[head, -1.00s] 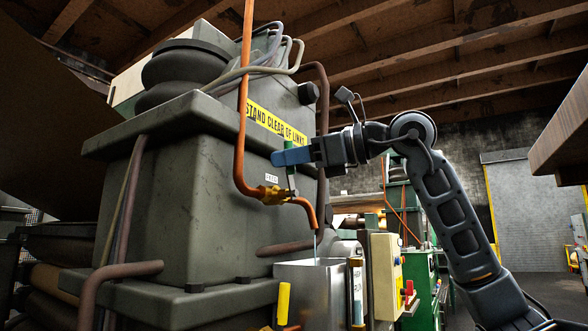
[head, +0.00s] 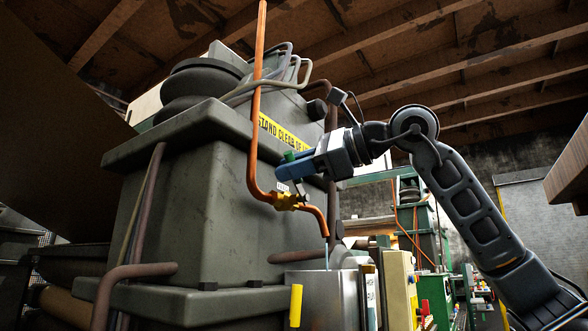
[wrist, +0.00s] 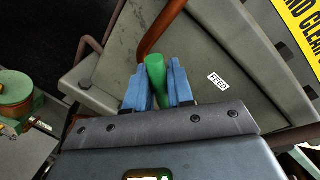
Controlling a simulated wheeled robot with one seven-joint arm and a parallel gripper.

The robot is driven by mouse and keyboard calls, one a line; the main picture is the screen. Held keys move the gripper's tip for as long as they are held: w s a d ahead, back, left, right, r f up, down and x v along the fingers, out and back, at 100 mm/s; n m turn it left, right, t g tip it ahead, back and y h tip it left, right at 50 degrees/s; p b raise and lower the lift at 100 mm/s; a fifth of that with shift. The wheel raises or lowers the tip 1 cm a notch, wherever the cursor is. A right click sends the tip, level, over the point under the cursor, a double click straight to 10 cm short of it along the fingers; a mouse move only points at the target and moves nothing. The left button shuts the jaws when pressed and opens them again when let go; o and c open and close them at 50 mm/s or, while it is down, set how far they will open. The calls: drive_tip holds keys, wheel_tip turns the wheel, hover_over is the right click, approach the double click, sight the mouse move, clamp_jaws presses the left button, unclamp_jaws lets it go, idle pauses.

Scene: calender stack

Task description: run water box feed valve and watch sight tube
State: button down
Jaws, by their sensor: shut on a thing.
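The brass feed valve (head: 287,201) sits on the orange copper pipe (head: 257,120). My gripper (head: 284,169) has its blue fingers shut on the valve's green handle (head: 289,156). In the wrist view the handle (wrist: 155,78) stands between the two fingers. A thin stream of water (head: 327,250) falls from the pipe's bent spout toward the open grey metal water box (head: 330,299). The sight tube (head: 370,300) stands at the box's right side, partly cut off by the frame; I cannot read its level. A white FEED label (wrist: 218,81) is behind the handle.
The large grey machine housing (head: 215,190) fills the left, with a yellow warning strip (head: 285,135). A cream control box (head: 402,285) stands right of the water box. A board edge (head: 572,170) juts in at far right.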

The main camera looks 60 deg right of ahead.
drive_tip(key=c, duration=1.1)
unclamp_jaws()
drive_tip(key=b+v, duration=0.1)
drive_tip(key=v, duration=0.6)
drive_tip(key=shift+s, duration=0.4)
drive_tip(key=shift+r, duration=0.15)
idle(5.2)
